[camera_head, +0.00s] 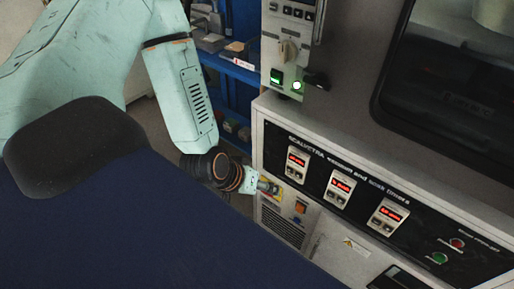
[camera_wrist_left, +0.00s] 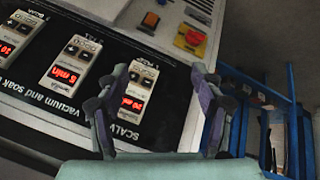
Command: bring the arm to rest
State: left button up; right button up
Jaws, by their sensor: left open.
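My left arm (camera_head: 190,100), pale green, comes in from the left in the head view and reaches down to the machine's front. My left gripper (camera_head: 268,187) is small there, close to the lower left of the control panel, beside an orange switch. In the left wrist view the gripper (camera_wrist_left: 158,78) has its two fingers spread apart with nothing between them. The panel with its timers shows behind the fingers. I cannot tell whether a fingertip touches the machine. My right gripper is in neither view.
The grey machine has a black timer panel (camera_head: 385,200) with red displays, and an orange switch (camera_head: 300,207) below it. An upper control box (camera_head: 290,45) has a knob and green lights.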

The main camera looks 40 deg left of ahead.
pick_arm(q)
jog(key=shift+s+f+g, duration=0.3)
jog(key=shift+s+f, duration=0.15)
jog(key=shift+f, duration=0.1)
jog(key=shift+d, duration=0.1)
jog(key=s+d+f+m+g+y, duration=0.1)
jog(key=s+f+m+g, duration=0.1)
jog(key=s, duration=0.7)
jog(key=s+d+f+m+g, duration=0.2)
jog(key=s+f+g, duration=0.2)
jog(key=s, duration=0.5)
jog(key=shift+f+y, duration=0.4)
jog(key=shift+f, duration=0.1)
jog(key=shift+s+d, duration=0.1)
jog(key=shift+s, duration=0.05)
